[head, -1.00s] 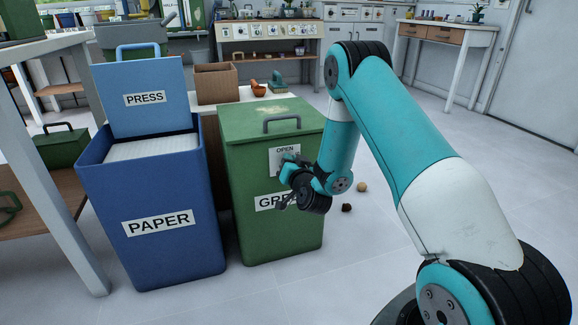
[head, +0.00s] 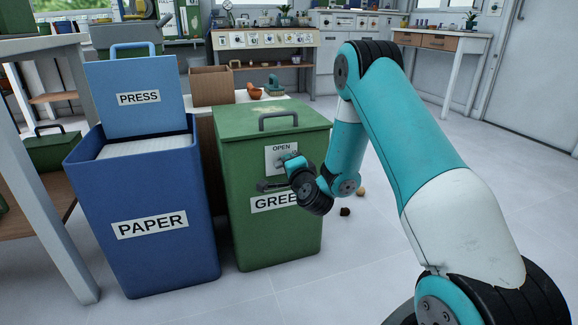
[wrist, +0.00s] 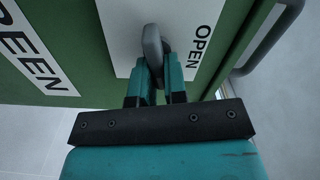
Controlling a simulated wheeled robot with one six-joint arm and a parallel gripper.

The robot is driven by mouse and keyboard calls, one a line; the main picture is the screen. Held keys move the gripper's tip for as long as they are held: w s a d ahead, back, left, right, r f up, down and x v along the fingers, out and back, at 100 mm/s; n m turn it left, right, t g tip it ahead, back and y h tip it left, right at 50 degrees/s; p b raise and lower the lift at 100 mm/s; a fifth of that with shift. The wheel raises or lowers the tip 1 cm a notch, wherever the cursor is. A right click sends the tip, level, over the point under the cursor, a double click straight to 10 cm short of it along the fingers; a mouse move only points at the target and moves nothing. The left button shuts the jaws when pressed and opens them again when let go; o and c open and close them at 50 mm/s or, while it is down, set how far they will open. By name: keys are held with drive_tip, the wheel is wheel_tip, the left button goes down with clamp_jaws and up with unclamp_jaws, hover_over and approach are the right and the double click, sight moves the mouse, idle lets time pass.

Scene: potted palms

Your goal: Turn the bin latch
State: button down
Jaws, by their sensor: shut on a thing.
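The green bin (head: 262,232) stands upright, lid closed, with a white OPEN plate (head: 273,156) on its front. The grey latch (wrist: 152,46) shows in the wrist view on that plate (wrist: 125,28), beside the word OPEN. My gripper (wrist: 158,82) is shut on the latch, one teal finger on each side of its near end. In the head view, my gripper (head: 281,174) is at the front of the bin, between the plate and the GREEN label (head: 274,201). From there, my wrist and fingers hide part of the latch and label.
A blue PAPER bin (head: 165,265) stands close on the left, its PRESS lid (head: 137,72) raised. A lid handle (head: 278,117) sticks up from the green bin. Small round things (head: 345,212) lie on the floor behind my wrist. The floor at right is clear.

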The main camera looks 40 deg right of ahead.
drive_tip(key=shift+s+f+m+b, duration=0.1)
drive_tip(key=shift+f+m+b, duration=0.05)
drive_tip(key=shift+m, duration=0.55)
drive_tip(key=shift+f+m+b, duration=0.1)
drive_tip(key=shift+m+b, duration=0.05)
drive_tip(key=shift+m, duration=0.55)
drive_tip(key=c, duration=1.2)
unclamp_jaws()
drive_tip(key=shift+d, duration=0.1)
drive_tip(key=shift+o, duration=0.2)
